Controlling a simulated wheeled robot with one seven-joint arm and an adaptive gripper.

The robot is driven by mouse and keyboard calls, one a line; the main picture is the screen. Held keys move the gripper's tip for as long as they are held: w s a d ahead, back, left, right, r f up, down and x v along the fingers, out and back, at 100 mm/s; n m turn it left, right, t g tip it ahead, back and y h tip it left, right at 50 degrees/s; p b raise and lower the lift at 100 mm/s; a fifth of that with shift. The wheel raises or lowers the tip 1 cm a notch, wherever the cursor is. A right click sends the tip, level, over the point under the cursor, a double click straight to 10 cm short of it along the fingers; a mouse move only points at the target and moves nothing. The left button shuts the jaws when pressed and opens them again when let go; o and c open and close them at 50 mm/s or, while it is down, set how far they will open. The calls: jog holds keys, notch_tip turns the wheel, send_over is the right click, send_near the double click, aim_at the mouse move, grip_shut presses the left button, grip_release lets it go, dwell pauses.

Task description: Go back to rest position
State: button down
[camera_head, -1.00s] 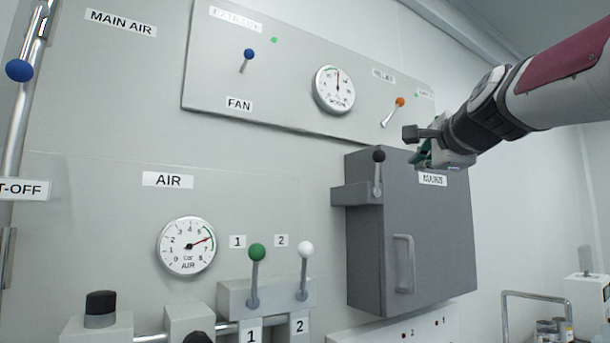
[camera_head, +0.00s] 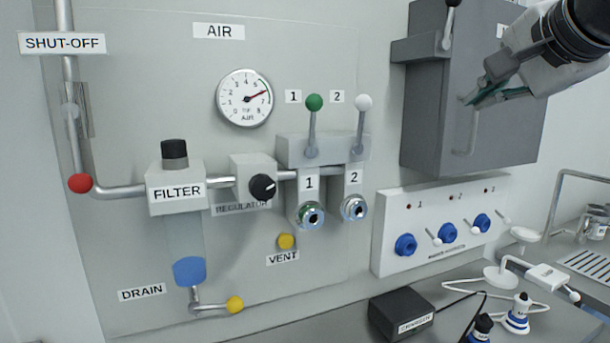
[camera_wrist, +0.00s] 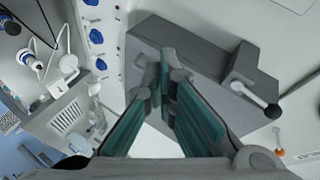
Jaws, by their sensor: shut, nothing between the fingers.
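My gripper (camera_head: 478,98) is at the upper right of the head view, in front of the grey box (camera_head: 424,105) on the wall. It also shows in the wrist view (camera_wrist: 168,62), with its two teal-lined fingers together and nothing between them. The grey box also shows in the wrist view (camera_wrist: 205,42), behind the fingertips, with its black-knobbed lever (camera_wrist: 272,111) at the right. I cannot tell whether the fingertips touch the box.
The wall panel at left has an air gauge (camera_head: 244,98), a green-knobbed lever (camera_head: 314,103), a white-knobbed lever (camera_head: 363,104) and a filter (camera_head: 176,190). A socket panel (camera_head: 385,237) is below the box. A black box (camera_head: 401,314) and small bottles (camera_head: 517,314) stand on the bench.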

jog(key=s+a+f+n+g, duration=0.3)
jog(key=s+f+n, duration=0.4)
jog(key=f, duration=0.7)
jog(key=s+a+f+n+g, duration=0.3)
jog(key=s+f+n+g, duration=0.2)
jog(key=s+f, duration=0.7)
notch_tip(320, 180, down, 3)
jog(key=shift+s+r+n, duration=0.1)
jog(key=shift+s+n, duration=0.05)
jog(key=shift+n, duration=0.75)
